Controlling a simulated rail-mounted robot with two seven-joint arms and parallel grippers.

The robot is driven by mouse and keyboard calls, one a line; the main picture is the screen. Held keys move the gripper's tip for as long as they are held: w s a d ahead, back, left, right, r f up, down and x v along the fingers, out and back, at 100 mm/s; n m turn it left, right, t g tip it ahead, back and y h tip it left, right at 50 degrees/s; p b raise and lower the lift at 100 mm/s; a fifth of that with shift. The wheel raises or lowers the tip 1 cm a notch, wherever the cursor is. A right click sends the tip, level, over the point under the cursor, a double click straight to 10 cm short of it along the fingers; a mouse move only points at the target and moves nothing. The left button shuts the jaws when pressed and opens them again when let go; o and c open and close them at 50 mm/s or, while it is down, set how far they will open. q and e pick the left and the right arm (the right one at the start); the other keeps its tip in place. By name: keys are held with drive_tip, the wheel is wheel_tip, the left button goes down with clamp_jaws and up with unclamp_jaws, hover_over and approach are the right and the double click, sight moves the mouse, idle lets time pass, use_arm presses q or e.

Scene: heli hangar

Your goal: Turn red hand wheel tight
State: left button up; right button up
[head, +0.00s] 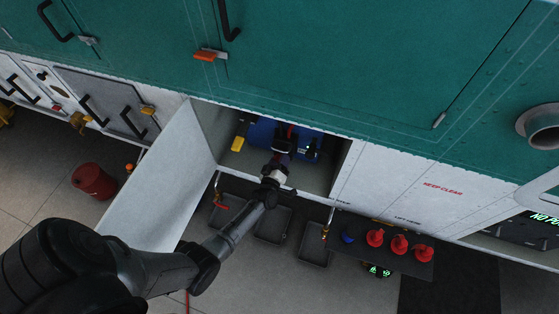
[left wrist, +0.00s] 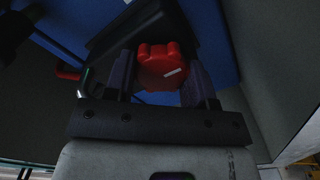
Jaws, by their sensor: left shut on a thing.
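The red hand wheel (left wrist: 163,66) shows in the left wrist view, with a lobed rim and a small pale mark on its face. It sits between the two dark fingers of my left gripper (left wrist: 158,76), which is shut on it. In the head view my left gripper (head: 283,148) reaches into the open compartment, in front of a blue unit (head: 262,131). There the wheel is mostly hidden behind the gripper, with a bit of red (head: 291,130) showing. My right gripper is not in view.
The compartment's white door (head: 165,175) hangs open on the left. A yellow block (head: 238,143) is inside at left. Below are dark trays (head: 273,224) and a mat with several red items (head: 399,243). A red canister (head: 93,181) stands on the floor at left.

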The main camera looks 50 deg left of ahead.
use_arm(q)
drive_tip(key=o, duration=0.9)
drive_tip(key=v, duration=1.4)
drive_tip(key=shift+w+a, duration=0.1)
drive_tip(key=shift+a, duration=0.05)
